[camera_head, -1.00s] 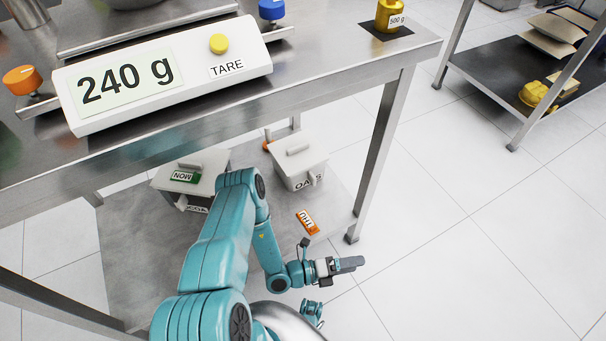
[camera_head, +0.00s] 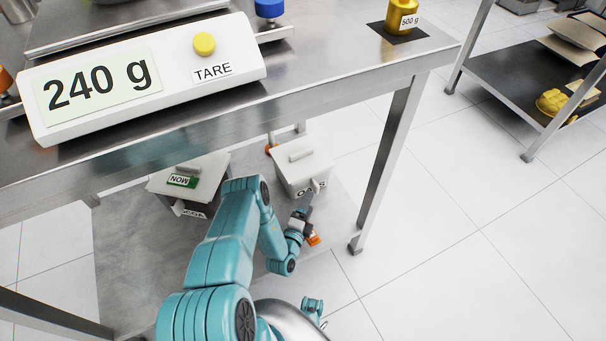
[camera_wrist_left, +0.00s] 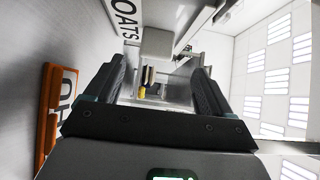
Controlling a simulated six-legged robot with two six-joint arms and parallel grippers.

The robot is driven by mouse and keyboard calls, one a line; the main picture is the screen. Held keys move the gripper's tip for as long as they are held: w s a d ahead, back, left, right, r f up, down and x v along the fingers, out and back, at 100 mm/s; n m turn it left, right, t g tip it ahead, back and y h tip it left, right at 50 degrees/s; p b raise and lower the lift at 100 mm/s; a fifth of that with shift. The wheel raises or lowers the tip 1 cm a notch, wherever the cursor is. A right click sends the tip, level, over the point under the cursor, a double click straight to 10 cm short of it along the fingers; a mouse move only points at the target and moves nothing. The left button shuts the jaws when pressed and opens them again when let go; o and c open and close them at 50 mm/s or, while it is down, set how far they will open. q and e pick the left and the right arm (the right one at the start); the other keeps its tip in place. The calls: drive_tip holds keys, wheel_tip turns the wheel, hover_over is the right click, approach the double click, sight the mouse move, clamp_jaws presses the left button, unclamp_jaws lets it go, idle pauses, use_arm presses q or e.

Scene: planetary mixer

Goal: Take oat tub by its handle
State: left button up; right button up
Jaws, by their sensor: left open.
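The oat tub (camera_head: 301,158) is a white lidded box marked OATS, on the lower shelf under the table. Its label (camera_wrist_left: 124,18) shows large in the left wrist view. Its handle (camera_head: 315,184) sticks out from the front face. My left gripper (camera_head: 307,203) is at the tub's front, close to the handle. In the left wrist view its two dark fingers are apart, and the pale handle (camera_wrist_left: 157,42) shows between and beyond their tips. I cannot tell whether they touch it. My right gripper is not in view.
A second white tub (camera_head: 190,180) with a green NOW tag stands left on the shelf (camera_head: 130,240). An orange tag (camera_head: 314,239) lies below my left gripper, partly hidden. The table edge (camera_head: 330,90) overhangs both tubs, and a table leg (camera_head: 388,165) stands at right.

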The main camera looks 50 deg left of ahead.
use_arm(q)
drive_tip(key=shift+w+a, duration=0.15)
drive_tip(key=shift+w, duration=0.25)
drive_tip(key=b+x, duration=0.1)
drive_tip(key=x, duration=0.1)
drive_tip(key=b+x, duration=0.1)
drive_tip(key=x, duration=0.2)
drive_tip(key=shift+w+a+f, duration=0.15)
drive_tip(key=shift+a+f, duration=0.1)
clamp_jaws()
drive_tip(key=shift+r, duration=0.2)
